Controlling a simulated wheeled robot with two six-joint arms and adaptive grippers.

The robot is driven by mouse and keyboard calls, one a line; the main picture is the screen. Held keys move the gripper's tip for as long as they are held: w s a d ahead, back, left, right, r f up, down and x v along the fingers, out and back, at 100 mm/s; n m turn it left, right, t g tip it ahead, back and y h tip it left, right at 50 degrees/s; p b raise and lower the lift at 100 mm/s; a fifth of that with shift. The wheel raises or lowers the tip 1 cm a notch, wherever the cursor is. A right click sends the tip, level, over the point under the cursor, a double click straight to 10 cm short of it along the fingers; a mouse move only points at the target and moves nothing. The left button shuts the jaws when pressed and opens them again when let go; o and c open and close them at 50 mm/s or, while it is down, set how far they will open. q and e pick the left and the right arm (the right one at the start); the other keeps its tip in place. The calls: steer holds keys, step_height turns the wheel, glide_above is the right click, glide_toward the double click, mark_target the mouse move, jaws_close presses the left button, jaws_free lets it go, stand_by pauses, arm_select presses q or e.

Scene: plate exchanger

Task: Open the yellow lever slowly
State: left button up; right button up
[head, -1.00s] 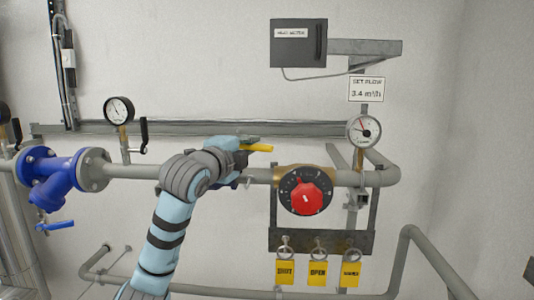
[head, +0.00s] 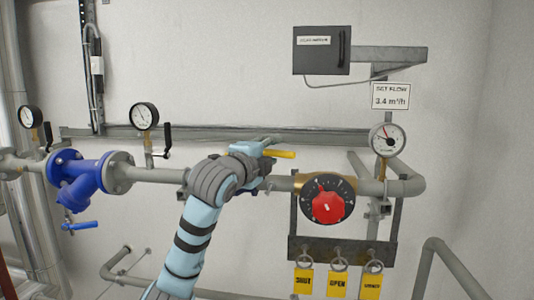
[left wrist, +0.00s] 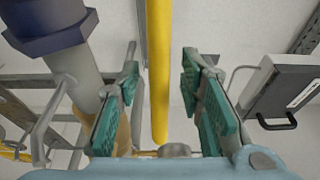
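The yellow lever (head: 279,154) sticks out to the right of my left gripper (head: 258,162) in the head view, in front of the grey pipe. In the left wrist view the yellow lever (left wrist: 158,75) runs down from the top edge between the two teal-padded fingers of my left gripper (left wrist: 161,62). These fingers are open, with a visible gap on each side of the lever. My gripper and forearm hide the valve body under the lever in the head view. My right gripper is not in view.
Right of the lever is a red knob (head: 327,206) on a black dial. A round gauge (head: 388,140) and grey box (head: 321,51) are above it; yellow tags (head: 338,284) hang below. A blue fitting (head: 75,180) and gauge (head: 144,117) are at left.

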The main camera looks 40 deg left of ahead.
arm_select(q)
steer(key=v, duration=1.2)
